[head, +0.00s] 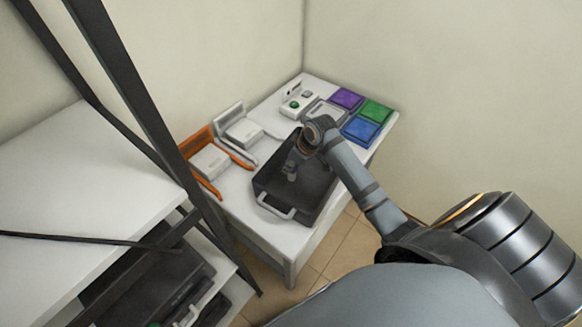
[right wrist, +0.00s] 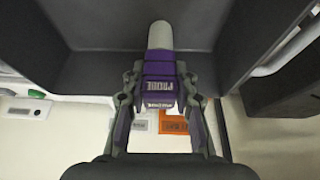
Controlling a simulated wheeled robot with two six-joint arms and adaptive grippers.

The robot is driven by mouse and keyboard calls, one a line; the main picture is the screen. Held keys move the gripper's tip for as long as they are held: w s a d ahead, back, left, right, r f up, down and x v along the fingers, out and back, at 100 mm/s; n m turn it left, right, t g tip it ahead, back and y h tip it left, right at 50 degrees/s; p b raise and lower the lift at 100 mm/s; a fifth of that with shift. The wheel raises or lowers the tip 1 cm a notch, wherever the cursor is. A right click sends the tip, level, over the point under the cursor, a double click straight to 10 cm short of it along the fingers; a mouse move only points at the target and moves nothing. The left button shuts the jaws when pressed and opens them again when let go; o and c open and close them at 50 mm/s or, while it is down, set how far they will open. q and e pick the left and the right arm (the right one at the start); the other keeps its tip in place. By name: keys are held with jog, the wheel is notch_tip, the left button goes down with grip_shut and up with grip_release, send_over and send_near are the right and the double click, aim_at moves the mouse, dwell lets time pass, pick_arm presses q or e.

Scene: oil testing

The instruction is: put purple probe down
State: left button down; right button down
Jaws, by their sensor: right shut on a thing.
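The purple probe (right wrist: 158,72), with a pale rounded tip and a "PROBE" label, is between the fingers of my right gripper (right wrist: 159,92) in the right wrist view. The gripper is shut on it. In the head view my right gripper (head: 291,170) is over or inside the dark grey tray (head: 312,216), and the probe cannot be made out there. Whether the probe touches the tray floor cannot be told. My left gripper is not in view.
The white table (head: 278,239) also holds orange-trimmed (head: 197,141) and white devices, a small white box with a green button (head: 294,104), and purple (head: 346,97), green (head: 376,110) and blue (head: 361,130) square pads. A dark-framed shelf (head: 140,90) stands at the left.

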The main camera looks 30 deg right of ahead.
jog(key=shift+w+d+f, duration=0.15)
jog(key=shift+w+f, duration=0.05)
jog(key=shift+f, duration=0.3)
jog(key=shift+w+d+f, duration=0.15)
jog(key=shift+w+f, duration=0.25)
jog(key=shift+f, duration=0.1)
notch_tip(320, 180, down, 2)
jog(key=shift+f+p, duration=0.2)
jog(key=shift+p, duration=0.5)
jog(key=shift+f, duration=0.2)
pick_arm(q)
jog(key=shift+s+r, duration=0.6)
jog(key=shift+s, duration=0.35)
pick_arm(e)
jog(key=shift+s, duration=0.1)
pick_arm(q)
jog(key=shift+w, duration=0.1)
pick_arm(e)
jog(key=shift+f, duration=0.1)
jog(key=c, duration=1.1)
grip_release()
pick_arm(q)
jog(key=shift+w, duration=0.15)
pick_arm(e)
jog(key=shift+o, duration=0.2)
